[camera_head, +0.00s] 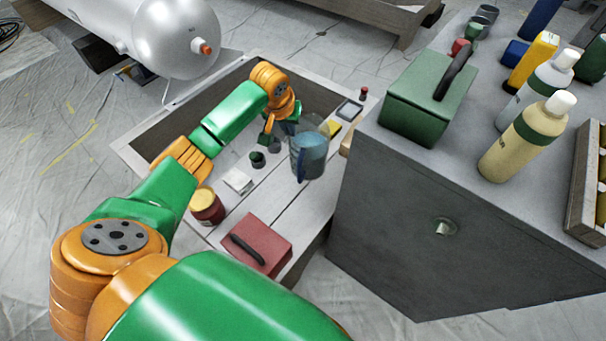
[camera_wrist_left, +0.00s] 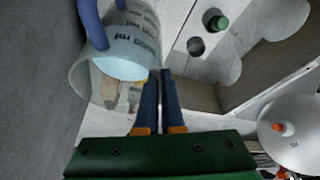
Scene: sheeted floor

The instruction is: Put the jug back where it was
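The jug (camera_head: 311,158) is clear, with blue contents and a blue handle. In the head view it is over the right part of the low wooden bench, at the end of my left arm. In the left wrist view the jug (camera_wrist_left: 88,82) fills the upper left, seen into its open top. My left gripper (camera_head: 291,127) is at the jug's rim. In the wrist view its two blue fingers (camera_wrist_left: 160,75) are close together at the jug's right wall, seemingly pinching it. I cannot tell whether the jug's base touches the bench. My right gripper is not in view.
The low bench (camera_head: 225,212) also holds a red box (camera_head: 262,240), a red jar with a yellow lid (camera_head: 206,206) and small dark cups (camera_head: 257,159). A tall grey cabinet (camera_head: 420,205) stands close on the right, with a green box (camera_head: 415,105) and bottles on top.

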